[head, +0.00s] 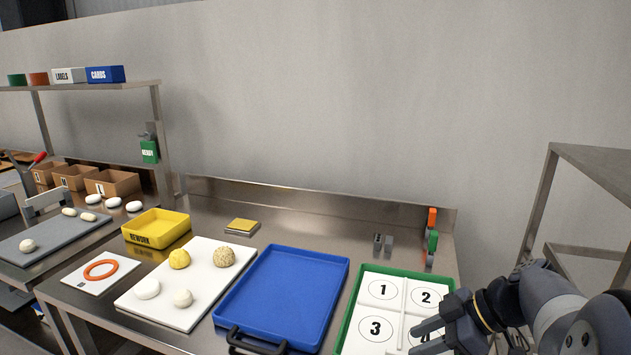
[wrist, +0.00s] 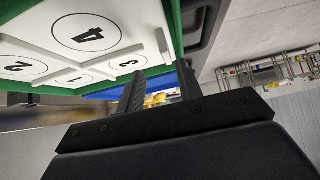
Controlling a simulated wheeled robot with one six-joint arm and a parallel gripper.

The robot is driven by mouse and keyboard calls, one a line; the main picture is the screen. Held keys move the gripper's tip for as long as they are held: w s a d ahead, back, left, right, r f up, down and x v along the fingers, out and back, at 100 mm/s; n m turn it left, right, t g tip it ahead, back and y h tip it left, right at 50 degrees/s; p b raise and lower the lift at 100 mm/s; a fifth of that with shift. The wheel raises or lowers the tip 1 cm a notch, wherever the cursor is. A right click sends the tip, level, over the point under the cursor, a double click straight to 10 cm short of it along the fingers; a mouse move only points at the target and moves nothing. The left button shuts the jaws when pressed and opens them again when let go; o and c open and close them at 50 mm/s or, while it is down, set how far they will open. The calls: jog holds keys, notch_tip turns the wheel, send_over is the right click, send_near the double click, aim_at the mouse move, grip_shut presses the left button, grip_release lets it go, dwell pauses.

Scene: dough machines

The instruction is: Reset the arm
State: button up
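My gripper (head: 420,337) is at the lower right of the head view, over the front right part of the green tray. In the wrist view its two dark fingers (wrist: 160,92) stand apart with nothing between them, so it is open and empty. My arm reaches in from the right edge of the head view and covers part of the circle marked 4.
The green tray (head: 351,307) holds a white board (head: 391,308) with numbered circles. Left of it are an empty blue tray (head: 283,290), a white board (head: 207,260) with several dough pieces, and a yellow REWORK bin (head: 150,239). A metal rack (head: 590,165) stands at right.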

aim_at(399, 346)
jog(key=v, duration=0.6)
jog(key=x, duration=1.1)
jog(key=shift+f, duration=0.1)
jog(key=shift+a+r, duration=0.25)
notch_tip(399, 346, up, 3)
jog(key=p, duration=0.4)
jog(key=shift+d+r+p, duration=0.1)
jog(key=shift+p, duration=0.25)
jog(key=shift+f+p, duration=0.25)
jog(key=shift+p, duration=0.05)
